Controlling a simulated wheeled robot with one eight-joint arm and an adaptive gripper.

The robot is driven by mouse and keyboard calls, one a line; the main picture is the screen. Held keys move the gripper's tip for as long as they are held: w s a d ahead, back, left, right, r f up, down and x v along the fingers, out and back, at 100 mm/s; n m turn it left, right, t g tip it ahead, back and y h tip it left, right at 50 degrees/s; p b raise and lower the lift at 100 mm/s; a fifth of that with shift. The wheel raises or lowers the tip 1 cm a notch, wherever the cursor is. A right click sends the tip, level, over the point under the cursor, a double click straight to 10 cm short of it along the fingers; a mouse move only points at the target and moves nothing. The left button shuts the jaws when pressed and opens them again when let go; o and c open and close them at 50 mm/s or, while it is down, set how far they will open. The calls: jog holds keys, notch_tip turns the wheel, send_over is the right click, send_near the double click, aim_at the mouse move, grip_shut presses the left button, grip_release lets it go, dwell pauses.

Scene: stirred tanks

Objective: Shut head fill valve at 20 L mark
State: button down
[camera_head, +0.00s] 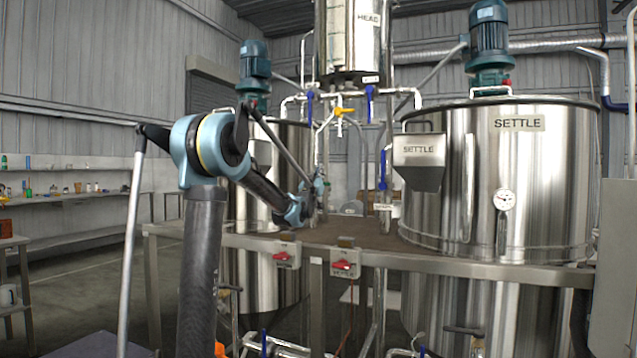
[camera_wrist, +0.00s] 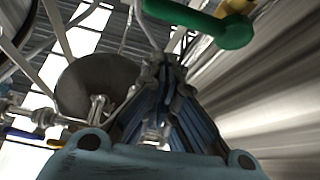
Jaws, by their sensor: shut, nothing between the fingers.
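The HEAD tank (camera_head: 350,40) is a steel vessel at the top middle of the head view, with a pale vertical strip on its front. Under it are pipes with blue-handled valves (camera_head: 370,104) and a yellow-handled valve (camera_head: 343,111). No plate that I can read says which is the head fill valve, and the litre marks are too small to read. My gripper (camera_head: 319,188) is shut and empty, below these valves. In the wrist view its fingers (camera_wrist: 163,68) point up, and a green lever (camera_wrist: 212,27) lies just beyond, apparently apart from them.
A large SETTLE tank (camera_head: 500,180) stands at the right, with a SETTLE hopper box (camera_head: 420,160) beside it. Another steel tank (camera_head: 265,180) is behind my arm. Red switches (camera_head: 344,264) sit on the front rail. A vertical pipe with a blue lever (camera_head: 383,170) stands right of my gripper.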

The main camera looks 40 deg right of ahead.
jog(key=v, duration=0.9)
jog(key=shift+a, duration=0.5)
jog(key=shift+s, duration=0.1)
